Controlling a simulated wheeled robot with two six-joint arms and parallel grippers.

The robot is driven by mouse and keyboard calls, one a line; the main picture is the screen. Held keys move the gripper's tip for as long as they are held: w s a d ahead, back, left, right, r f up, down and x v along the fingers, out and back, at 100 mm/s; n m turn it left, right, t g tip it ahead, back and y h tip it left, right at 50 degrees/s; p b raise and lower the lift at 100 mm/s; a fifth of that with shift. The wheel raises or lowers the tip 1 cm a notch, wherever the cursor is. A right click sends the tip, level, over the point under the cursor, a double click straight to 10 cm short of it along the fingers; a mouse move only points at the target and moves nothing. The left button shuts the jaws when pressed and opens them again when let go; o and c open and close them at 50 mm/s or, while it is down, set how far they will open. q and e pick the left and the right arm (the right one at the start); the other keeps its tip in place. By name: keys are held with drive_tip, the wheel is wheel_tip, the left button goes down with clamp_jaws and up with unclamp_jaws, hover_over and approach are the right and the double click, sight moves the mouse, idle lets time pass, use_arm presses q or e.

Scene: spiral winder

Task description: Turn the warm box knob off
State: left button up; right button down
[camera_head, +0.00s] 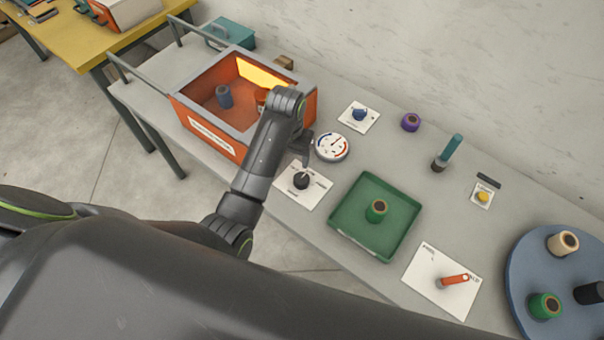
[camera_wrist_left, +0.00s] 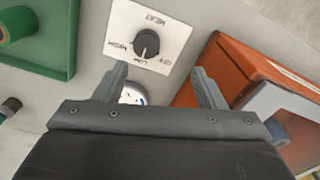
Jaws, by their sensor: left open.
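The warm box (camera_head: 211,146) is an orange open-topped box with a grey rim and a lit inside; its orange side shows in the left wrist view (camera_wrist_left: 233,62). Its black knob (camera_head: 301,181) stands on a white plate (camera_head: 315,193) in front of it. In the left wrist view the knob (camera_wrist_left: 147,42) has a pale pointer line aimed at about the LOW mark, with OFF to the right and HIGH to the left. My left gripper (camera_head: 304,154) is open and empty, near the knob and apart from it; its two fingers (camera_wrist_left: 158,78) show below the plate in the wrist view.
A round dial gauge (camera_head: 331,147) sits close beside my left gripper. A green tray (camera_head: 345,232) with a green spool stands right of the knob plate. A blue knob (camera_head: 360,114) on another plate is behind. A blue turntable (camera_head: 520,270) is at far right.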

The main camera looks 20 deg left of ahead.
use_arm(q)
wheel_tip(320, 180, up, 5)
hover_over(302, 177)
wheel_tip(302, 177, down, 18)
drive_tip(key=shift+r+b, duration=0.25)
drive_tip(key=shift+b, duration=0.2)
drive_tip(key=c, duration=1)
